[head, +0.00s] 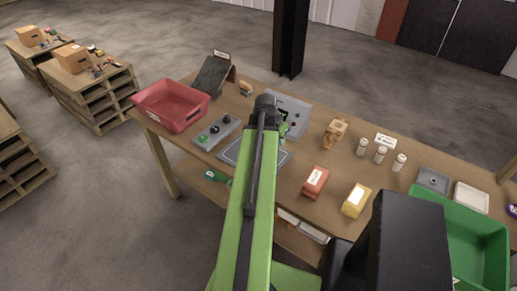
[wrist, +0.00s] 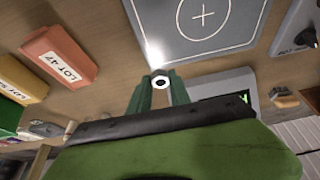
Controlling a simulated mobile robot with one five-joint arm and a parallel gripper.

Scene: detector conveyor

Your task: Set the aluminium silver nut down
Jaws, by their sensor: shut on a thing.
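The silver nut (wrist: 160,82), a small bright hexagonal ring with a dark hole, shows in the wrist view between the tips of my green gripper fingers (wrist: 160,90). My gripper is shut on it. The grey pad with a white outline and a circled cross (wrist: 232,38) lies beyond the fingertips in the wrist view; the nut appears apart from the cross. In the head view the pad (head: 274,159) is partly covered by my arm, and the nut is hidden there. How high the nut is above the bench I cannot tell.
A grey control box (head: 293,108) stands behind the pad, and a button panel (head: 216,132) lies left of it. A red bin (head: 171,104) is at the left. An orange block (head: 315,182) and a yellow block (head: 356,201) lie right, with a green bin (head: 480,255) beyond.

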